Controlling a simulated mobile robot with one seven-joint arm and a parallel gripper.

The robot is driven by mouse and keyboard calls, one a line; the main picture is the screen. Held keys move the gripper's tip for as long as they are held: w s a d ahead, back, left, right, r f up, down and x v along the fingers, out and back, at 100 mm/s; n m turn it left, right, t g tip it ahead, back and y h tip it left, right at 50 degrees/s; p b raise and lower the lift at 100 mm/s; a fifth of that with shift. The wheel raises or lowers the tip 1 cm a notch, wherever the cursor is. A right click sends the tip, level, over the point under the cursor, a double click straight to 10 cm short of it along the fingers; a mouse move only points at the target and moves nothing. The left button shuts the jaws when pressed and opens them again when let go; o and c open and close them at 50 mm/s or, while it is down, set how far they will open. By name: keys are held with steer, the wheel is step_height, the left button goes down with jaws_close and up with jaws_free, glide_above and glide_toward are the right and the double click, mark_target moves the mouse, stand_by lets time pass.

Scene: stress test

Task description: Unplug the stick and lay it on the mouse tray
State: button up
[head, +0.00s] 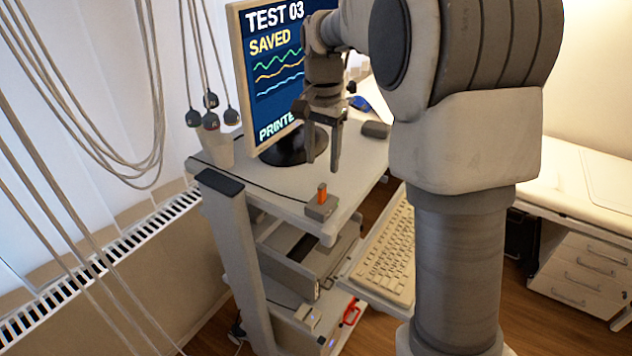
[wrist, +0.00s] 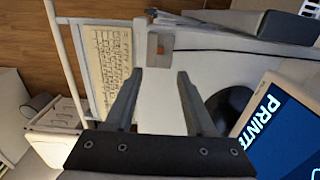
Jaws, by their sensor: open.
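The orange stick (head: 322,192) stands upright in a small grey block (head: 319,208) at the near corner of the cart top. In the wrist view the stick (wrist: 160,50) and its block (wrist: 153,45) show just beyond my fingertips. My gripper (head: 322,164) is open and empty, pointing down above the cart top, behind and above the stick. In the wrist view its fingers (wrist: 160,75) are spread apart, with the stick roughly in line between them. A small light tray (wrist: 58,117) at lower left in the wrist view may be the mouse tray; I cannot tell surely.
A monitor (head: 272,70) stands behind my gripper on the cart top (head: 265,180). A keyboard (head: 385,250) lies on a lower shelf to the right. Electrode leads (head: 210,120) hang at the left. The cart top between the monitor and the block is mostly clear.

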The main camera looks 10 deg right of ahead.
mark_target(322, 185)
stand_by(0.3)
step_height(322, 185, down, 9)
steer(key=b, duration=0.6)
steer(key=shift+b, duration=0.4)
steer(key=shift+p, duration=0.3)
stand_by(0.6)
jaws_close()
steer(key=shift+r, duration=0.15)
stand_by(1.4)
steer(key=shift+r+p, duration=2.55)
steer(key=shift+r, duration=0.35)
